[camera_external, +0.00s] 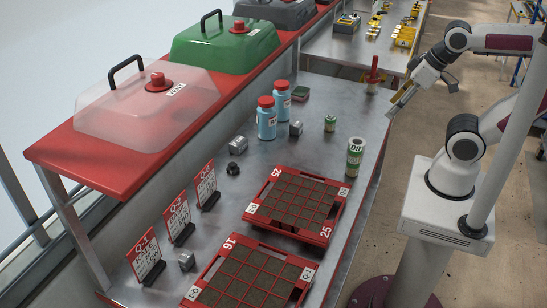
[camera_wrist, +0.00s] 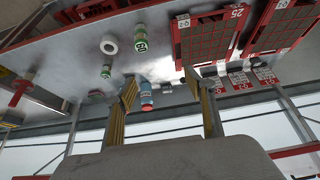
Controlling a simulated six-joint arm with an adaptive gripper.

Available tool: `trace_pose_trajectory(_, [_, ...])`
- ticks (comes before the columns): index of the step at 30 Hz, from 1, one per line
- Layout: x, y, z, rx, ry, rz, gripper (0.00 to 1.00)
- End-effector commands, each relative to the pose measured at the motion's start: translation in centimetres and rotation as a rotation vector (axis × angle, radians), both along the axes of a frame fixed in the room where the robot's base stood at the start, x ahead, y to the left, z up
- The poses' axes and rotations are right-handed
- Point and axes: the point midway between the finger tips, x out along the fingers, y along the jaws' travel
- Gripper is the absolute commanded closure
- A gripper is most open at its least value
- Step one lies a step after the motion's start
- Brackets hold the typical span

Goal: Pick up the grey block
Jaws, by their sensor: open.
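Three small grey metal blocks lie on the steel bench in the external view: one right of the blue bottles (camera_external: 296,128), one left of the bottles (camera_external: 238,145), and one by the front sign (camera_external: 186,260). I cannot tell which one the task means. My gripper (camera_external: 424,93) is open and empty beyond the bench's right edge, well away from all the blocks. In the wrist view its striped fingers (camera_wrist: 161,82) are spread wide, with a blue bottle (camera_wrist: 146,96) and a small grey item (camera_wrist: 167,87) visible far off between them.
Two blue bottles (camera_external: 267,119) with red caps stand mid-bench. A green-white can (camera_external: 355,158) and a smaller one (camera_external: 330,123) stand at right. Red seed trays (camera_external: 246,214) and upright signs (camera_external: 207,187) fill the front. A red-handled tool (camera_external: 373,76) stands near my gripper.

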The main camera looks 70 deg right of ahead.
Motion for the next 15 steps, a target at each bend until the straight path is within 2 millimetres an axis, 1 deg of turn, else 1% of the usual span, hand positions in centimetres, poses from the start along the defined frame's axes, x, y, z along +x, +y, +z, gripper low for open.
trace_pose_trajectory(5, [0.0,-0.2,0.0,0.000,0.002,-0.009,0.46])
trace_pose_trajectory(8, [0.1,-0.5,-0.5,0.001,0.021,-0.020,0.46])
trace_pose_trajectory(15, [0.7,-1.4,-2.3,0.003,0.110,-0.059,0.46])
